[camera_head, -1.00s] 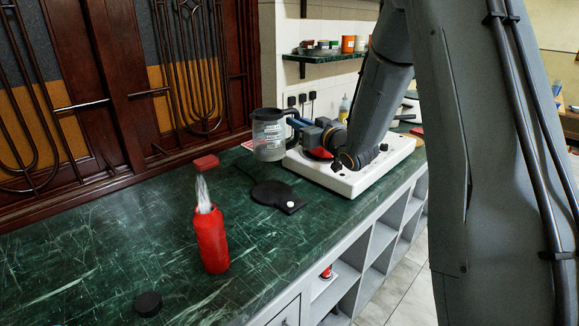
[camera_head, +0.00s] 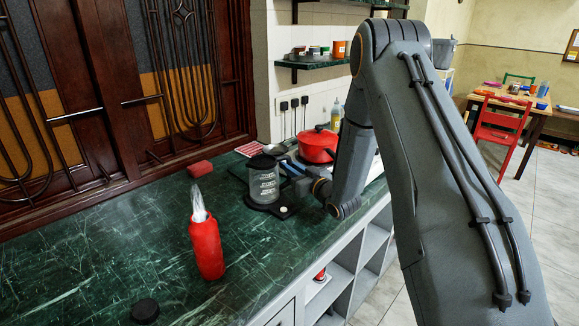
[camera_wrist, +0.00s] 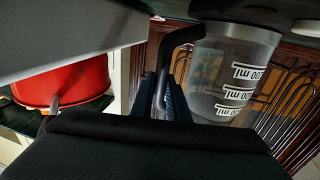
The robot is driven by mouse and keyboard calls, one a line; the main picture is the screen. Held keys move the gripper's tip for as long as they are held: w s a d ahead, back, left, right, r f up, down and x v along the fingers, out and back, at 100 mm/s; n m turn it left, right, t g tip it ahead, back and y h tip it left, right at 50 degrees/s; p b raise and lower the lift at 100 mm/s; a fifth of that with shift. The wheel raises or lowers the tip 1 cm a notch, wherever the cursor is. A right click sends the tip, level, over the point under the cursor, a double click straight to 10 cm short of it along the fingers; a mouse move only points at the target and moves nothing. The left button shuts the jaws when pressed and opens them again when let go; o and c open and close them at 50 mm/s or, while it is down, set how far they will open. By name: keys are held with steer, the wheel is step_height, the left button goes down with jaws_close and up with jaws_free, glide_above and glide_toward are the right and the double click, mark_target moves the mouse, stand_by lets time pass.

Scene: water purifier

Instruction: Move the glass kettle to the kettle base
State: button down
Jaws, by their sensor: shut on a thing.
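The glass kettle (camera_head: 264,183), clear with a dark lid and white volume marks, is upright over the black kettle base (camera_head: 285,212) on the green counter. It covers most of the base, and I cannot tell whether it touches it. My gripper (camera_head: 291,169) comes from the right and is shut on the kettle's handle. In the wrist view the kettle (camera_wrist: 226,75) and its black handle (camera_wrist: 166,70) show close up, with the handle at my gripper (camera_wrist: 160,103). The fingertips are partly hidden.
A red pot (camera_head: 317,145) stands on the stove just right of my gripper. A red bottle (camera_head: 206,247) stands on the counter in front. A black round lid (camera_head: 145,310) and a red block (camera_head: 199,168) lie on the counter.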

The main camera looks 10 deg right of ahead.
steer(key=shift+f, duration=0.1)
steer(key=c, duration=1.7)
jaws_free()
